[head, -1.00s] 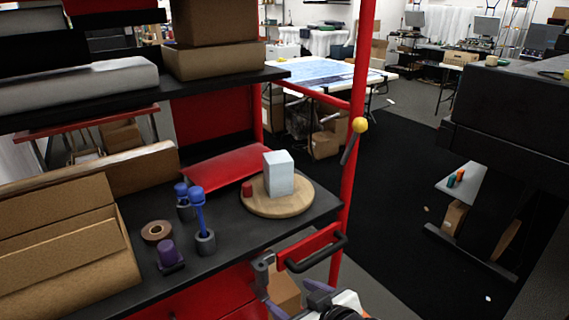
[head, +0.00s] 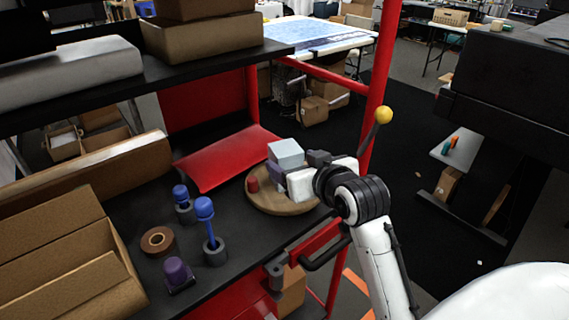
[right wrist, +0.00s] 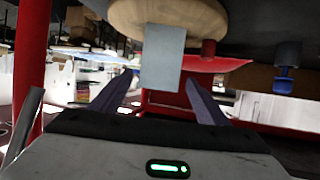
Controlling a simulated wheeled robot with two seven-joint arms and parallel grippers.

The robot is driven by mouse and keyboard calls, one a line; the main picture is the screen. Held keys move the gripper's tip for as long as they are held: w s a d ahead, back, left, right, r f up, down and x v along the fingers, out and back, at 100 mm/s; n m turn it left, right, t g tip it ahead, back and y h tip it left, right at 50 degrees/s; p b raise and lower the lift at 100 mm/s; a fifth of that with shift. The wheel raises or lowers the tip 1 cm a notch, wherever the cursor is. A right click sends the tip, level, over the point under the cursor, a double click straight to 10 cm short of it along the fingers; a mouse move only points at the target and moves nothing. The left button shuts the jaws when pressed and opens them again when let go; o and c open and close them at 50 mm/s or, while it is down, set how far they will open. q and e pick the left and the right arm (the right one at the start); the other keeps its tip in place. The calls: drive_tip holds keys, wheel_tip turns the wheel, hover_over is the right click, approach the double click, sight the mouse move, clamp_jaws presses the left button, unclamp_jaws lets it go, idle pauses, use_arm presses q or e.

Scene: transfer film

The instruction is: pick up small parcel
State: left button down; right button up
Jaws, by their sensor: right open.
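The small parcel (head: 286,152) is a pale grey-blue upright box on a round wooden board (head: 268,203) on the black shelf. In the head view my right gripper (head: 297,170) is at the parcel, its fingers around it and hiding its lower part. In the right wrist view the picture is turned over, and the parcel (right wrist: 162,58) shows between the two spread fingers (right wrist: 160,84), with gaps on both sides. The right gripper is open. My left gripper is not in view.
A small red cylinder (head: 253,184) stands on the board left of the parcel. Blue-topped tools (head: 205,208), a brown tape roll (head: 157,241) and a purple knob (head: 176,271) stand nearer.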

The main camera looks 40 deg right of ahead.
drive_tip(key=x, duration=0.5)
drive_tip(key=shift+w+d+f, duration=0.1)
drive_tip(key=shift+w, duration=0.05)
drive_tip(key=c, duration=1.4)
